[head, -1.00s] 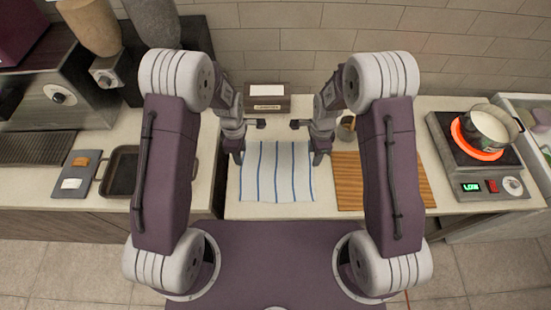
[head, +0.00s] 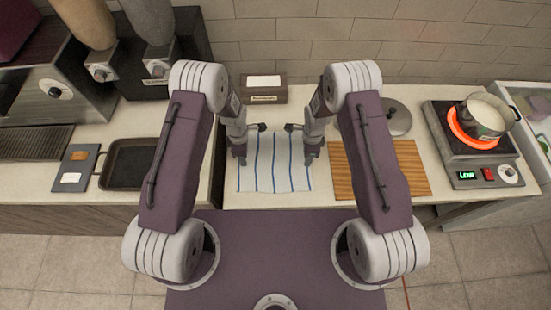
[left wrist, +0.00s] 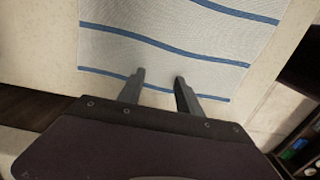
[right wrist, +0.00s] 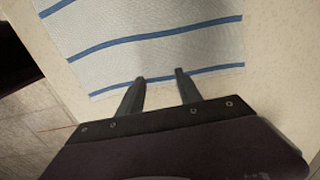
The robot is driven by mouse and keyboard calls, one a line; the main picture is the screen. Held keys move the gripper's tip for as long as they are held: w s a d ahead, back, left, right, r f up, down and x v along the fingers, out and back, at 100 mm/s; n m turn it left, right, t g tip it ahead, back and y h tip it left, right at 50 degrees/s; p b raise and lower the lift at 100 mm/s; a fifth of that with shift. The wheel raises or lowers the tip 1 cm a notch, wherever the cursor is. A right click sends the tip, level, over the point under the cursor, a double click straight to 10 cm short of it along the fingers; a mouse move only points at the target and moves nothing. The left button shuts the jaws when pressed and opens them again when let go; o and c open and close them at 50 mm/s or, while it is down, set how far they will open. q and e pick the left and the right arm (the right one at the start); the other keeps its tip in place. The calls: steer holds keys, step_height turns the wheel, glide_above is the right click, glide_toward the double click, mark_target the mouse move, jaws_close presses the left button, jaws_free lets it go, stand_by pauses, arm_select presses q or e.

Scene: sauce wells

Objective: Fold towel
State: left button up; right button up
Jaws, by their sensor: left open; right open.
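A white towel with blue stripes (head: 275,172) lies flat and spread out on the counter in the head view. My left gripper (head: 251,143) is open over its left edge. My right gripper (head: 300,142) is open over its right side. In the left wrist view the open fingers (left wrist: 160,78) reach over the towel's edge stripe (left wrist: 150,88), with nothing between them. In the right wrist view the open fingers (right wrist: 160,76) also straddle the edge stripe (right wrist: 215,70). I cannot tell whether the fingertips touch the cloth. Parts of the towel's far corners are hidden by my grippers.
A wooden board (head: 350,183) lies just right of the towel. A hot burner (head: 465,155) with a pot (head: 483,117) stands further right. A small box (head: 263,90) is behind the towel. A black pan (head: 125,168) sits to the left, across a gap in the counter.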

arm_select(q)
steer(key=shift+f, duration=0.2)
arm_select(e)
steer(key=shift+f, duration=0.15)
arm_select(q)
steer(key=shift+s, duration=0.1)
jaws_close()
arm_select(e)
steer(key=shift+s, duration=0.1)
jaws_close()
